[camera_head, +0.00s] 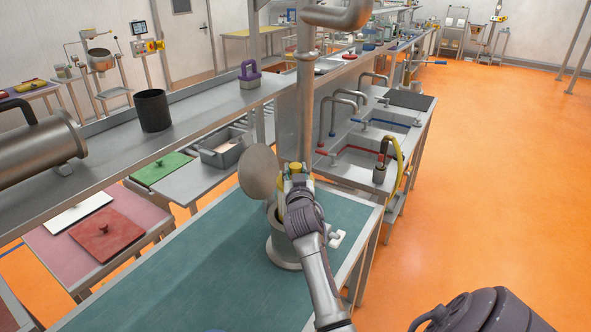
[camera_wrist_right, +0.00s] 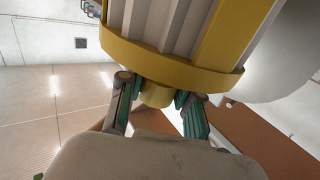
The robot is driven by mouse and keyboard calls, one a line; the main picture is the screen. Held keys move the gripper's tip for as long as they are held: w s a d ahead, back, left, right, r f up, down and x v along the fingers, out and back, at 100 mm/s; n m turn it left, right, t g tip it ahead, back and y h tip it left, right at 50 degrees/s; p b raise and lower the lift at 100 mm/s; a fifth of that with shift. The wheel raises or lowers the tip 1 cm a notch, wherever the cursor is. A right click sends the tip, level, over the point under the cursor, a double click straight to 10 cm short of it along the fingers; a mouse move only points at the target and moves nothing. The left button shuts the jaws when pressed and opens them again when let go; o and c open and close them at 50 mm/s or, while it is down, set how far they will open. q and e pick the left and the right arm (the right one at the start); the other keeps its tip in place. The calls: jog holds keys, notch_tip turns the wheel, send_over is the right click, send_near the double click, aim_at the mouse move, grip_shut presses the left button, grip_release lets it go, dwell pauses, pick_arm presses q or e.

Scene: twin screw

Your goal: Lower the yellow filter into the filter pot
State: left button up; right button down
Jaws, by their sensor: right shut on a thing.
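The filter pot (camera_head: 283,252) is a grey metal cylinder standing on the teal table, with its round lid (camera_head: 258,172) swung up at its left. My right gripper (camera_head: 297,184) is above the pot. In the right wrist view my right gripper (camera_wrist_right: 157,90) is shut on the small yellow knob of the yellow filter (camera_wrist_right: 185,62), which has pale pleats. In the head view only bits of yellow (camera_head: 281,203) show around the gripper. My arm hides most of the filter and the pot mouth, so I cannot tell how far the filter is inside. My left gripper is out of view.
The teal table (camera_head: 205,265) is clear to the left of the pot. A white handle-like part (camera_head: 337,238) sits at the pot's right. A vertical pipe (camera_head: 305,110) and a shelf with a black cylinder (camera_head: 153,110) stand behind. Sinks (camera_head: 365,155) are at the back right.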

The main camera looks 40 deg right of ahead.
jog(key=shift+f+b, duration=0.55)
jog(key=shift+f, duration=0.25)
jog(key=shift+f+b, duration=4.45)
jog(key=shift+f, duration=1.05)
jog(key=c, duration=0.7)
grip_release()
jog(key=shift+s+f, duration=0.1)
